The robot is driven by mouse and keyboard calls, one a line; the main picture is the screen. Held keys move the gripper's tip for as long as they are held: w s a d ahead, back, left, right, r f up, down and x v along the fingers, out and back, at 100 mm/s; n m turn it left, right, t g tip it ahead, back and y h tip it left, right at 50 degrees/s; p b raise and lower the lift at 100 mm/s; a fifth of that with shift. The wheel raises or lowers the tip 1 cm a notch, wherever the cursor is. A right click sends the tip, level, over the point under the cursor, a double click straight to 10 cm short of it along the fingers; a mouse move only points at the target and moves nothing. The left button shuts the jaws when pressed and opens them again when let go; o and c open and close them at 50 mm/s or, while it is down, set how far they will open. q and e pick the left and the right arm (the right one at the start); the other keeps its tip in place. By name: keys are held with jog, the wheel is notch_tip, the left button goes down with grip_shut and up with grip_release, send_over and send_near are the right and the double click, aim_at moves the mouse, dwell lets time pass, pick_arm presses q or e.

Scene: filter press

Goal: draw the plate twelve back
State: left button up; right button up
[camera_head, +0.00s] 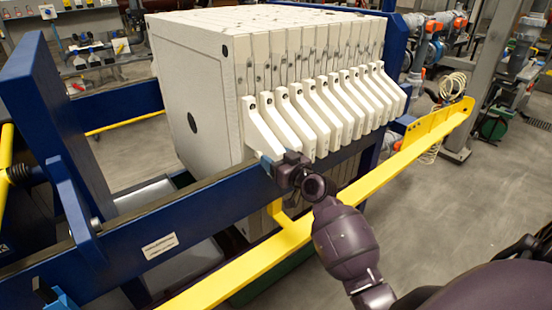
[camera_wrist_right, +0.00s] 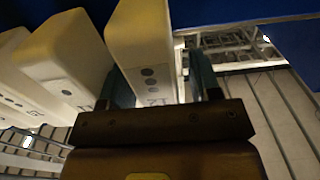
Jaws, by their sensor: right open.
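A pack of white filter plates (camera_head: 288,55) hangs in the blue press frame, each plate with a slanted white handle on the side facing me. My right gripper (camera_head: 272,165) is at the lower end of the nearest handle (camera_head: 262,128), at the left end of the row. In the right wrist view, my right gripper (camera_wrist_right: 160,88) is open, with one blue-grey finger on each side of a white handle (camera_wrist_right: 140,40). That handle has dark round marks and lettering I cannot read surely. Contact is hidden. My left gripper is not in view.
A blue side rail (camera_head: 195,215) runs below the handles, and a yellow bar (camera_head: 375,178) runs outside it. A blue end plate (camera_head: 52,115) stands at left, with an open gap before the pack. Neighbouring handles (camera_wrist_right: 60,62) stand close beside the gripper.

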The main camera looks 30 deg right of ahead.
grip_shut()
dwell(0.4)
